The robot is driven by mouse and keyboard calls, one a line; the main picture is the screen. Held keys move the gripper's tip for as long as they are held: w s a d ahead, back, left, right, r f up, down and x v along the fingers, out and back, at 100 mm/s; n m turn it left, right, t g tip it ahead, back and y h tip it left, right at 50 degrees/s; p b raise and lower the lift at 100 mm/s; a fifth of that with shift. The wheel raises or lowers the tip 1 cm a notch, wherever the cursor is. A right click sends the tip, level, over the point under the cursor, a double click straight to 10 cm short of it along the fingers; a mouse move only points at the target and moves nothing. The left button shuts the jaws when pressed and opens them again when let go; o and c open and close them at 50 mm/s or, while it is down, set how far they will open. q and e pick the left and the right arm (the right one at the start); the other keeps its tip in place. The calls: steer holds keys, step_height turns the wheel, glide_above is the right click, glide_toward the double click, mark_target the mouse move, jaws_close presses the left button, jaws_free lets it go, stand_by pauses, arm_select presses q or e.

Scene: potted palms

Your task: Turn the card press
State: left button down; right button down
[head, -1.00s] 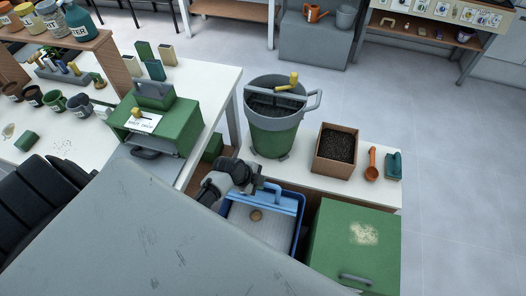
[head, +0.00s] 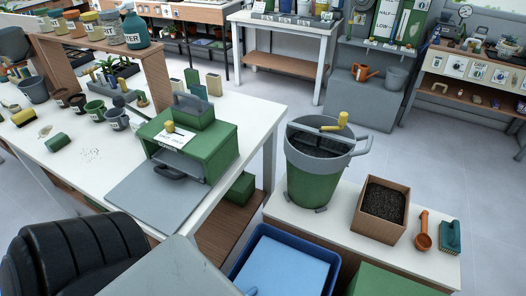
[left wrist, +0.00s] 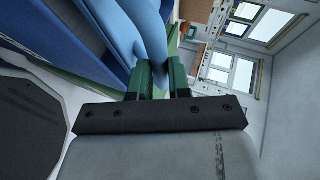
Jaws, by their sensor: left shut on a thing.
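The rest of that part is cut off. My right gripper is in neither view.
A dark blue bin (head: 240,262) with a light blue panel (head: 285,264) stands at the bottom. On the low bench are a green tub (head: 312,182) with a crank, a soil box (head: 380,209), an orange scoop (head: 423,236) and a green brush (head: 450,238).

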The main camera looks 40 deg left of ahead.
arm_select(q)
steer(key=shift+s+f+b, duration=0.25)
steer(key=shift+f+b, duration=0.1)
steer(key=shift+f, duration=0.3)
steer(key=shift+s+f+b, duration=0.25)
steer(key=shift+f+b, duration=0.05)
steer(key=shift+f, duration=0.35)
steer(key=c, duration=1.1)
jaws_free()
steer(key=shift+o, duration=0.2)
steer(key=v, duration=1)
steer(key=shift+s+r, duration=0.15)
steer(key=shift+s, duration=0.2)
